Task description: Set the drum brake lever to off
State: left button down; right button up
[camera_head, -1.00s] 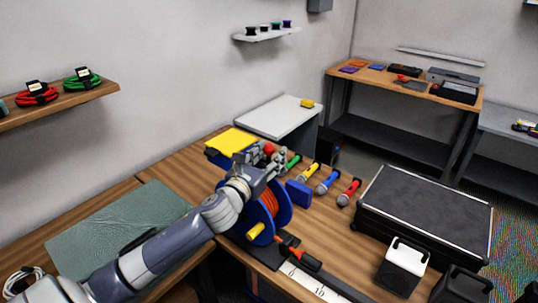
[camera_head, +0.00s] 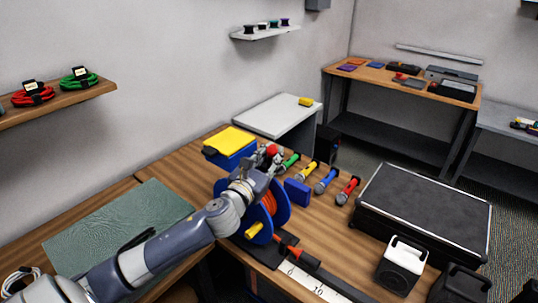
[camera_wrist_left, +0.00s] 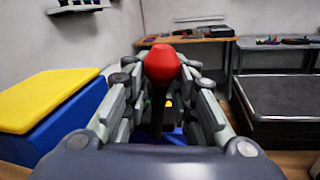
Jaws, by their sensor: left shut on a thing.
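The cable drum (camera_head: 284,207) is a blue reel wound with orange cable, standing on the wooden bench. Its brake lever has a red knob (camera_head: 271,150) on a dark stem, which rises behind the reel in the head view. In the left wrist view the red knob (camera_wrist_left: 162,64) stands upright between my fingers. My left gripper (camera_head: 266,161) is shut on the lever just below the knob and hides most of the stem. It also shows in the left wrist view (camera_wrist_left: 165,98). I cannot read any brake marking. My right gripper is not in view.
A blue box with a yellow lid (camera_head: 231,140) stands left of the lever. A black case (camera_head: 425,208) and a white-fronted speaker (camera_head: 399,265) stand farther right.

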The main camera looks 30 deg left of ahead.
pick_arm(q)
jog(key=d+f+m+t+h, duration=0.1)
jog(key=d+f+m, duration=0.3)
jog(key=m, duration=0.7)
jog(key=shift+s+d+t+h, duration=0.25)
jog(key=shift+d+t+h, duration=0.05)
jog(key=shift+d+h, duration=0.1)
jog(key=c, duration=1.6)
grip_release()
jog(key=shift+s, duration=0.1)
jog(key=o, duration=0.3)
jog(key=shift+a+r, duration=0.1)
jog(key=shift+r, duration=0.15)
jog(key=shift+s, duration=0.1)
